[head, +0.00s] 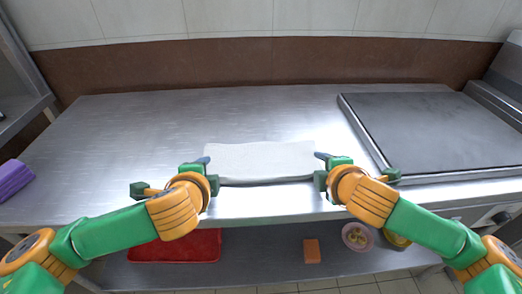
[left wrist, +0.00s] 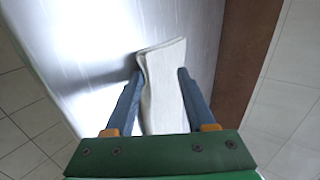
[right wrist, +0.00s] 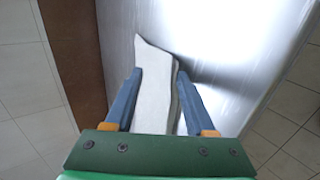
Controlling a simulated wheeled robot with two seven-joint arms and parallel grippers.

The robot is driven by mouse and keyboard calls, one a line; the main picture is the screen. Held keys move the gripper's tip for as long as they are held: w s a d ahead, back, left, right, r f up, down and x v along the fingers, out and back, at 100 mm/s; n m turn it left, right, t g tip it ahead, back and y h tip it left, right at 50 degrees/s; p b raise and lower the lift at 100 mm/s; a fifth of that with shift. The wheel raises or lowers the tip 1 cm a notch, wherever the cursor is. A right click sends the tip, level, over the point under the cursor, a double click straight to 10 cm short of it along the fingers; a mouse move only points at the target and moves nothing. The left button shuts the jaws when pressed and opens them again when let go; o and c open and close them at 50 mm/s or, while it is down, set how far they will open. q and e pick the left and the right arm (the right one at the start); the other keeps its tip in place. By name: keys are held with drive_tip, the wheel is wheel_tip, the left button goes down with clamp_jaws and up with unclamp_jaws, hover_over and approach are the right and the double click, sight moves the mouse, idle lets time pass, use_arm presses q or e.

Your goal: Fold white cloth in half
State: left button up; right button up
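The white cloth (head: 262,160) lies as a flat, wide strip near the front edge of the metal counter. Its ends show layered edges in the left wrist view (left wrist: 163,88) and the right wrist view (right wrist: 153,95). My left gripper (head: 203,163) is at the cloth's left end, its fingers (left wrist: 160,75) apart on either side of it. My right gripper (head: 322,158) is at the right end, its fingers (right wrist: 158,74) likewise apart with the cloth between them. I cannot tell whether any finger touches the cloth.
The counter (head: 130,130) is clear to the left and behind the cloth. A dark griddle plate (head: 440,130) is at the right. A purple item (head: 14,178) is at the far left. A red tray (head: 175,246), an orange block (head: 312,251) and a pink bowl (head: 357,237) are on the lower shelf.

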use_arm(q)
drive_tip(key=s+r, duration=0.4)
drive_tip(key=r, duration=0.5)
use_arm(e)
drive_tip(key=s+r, duration=0.4)
drive_tip(key=r, duration=0.5)
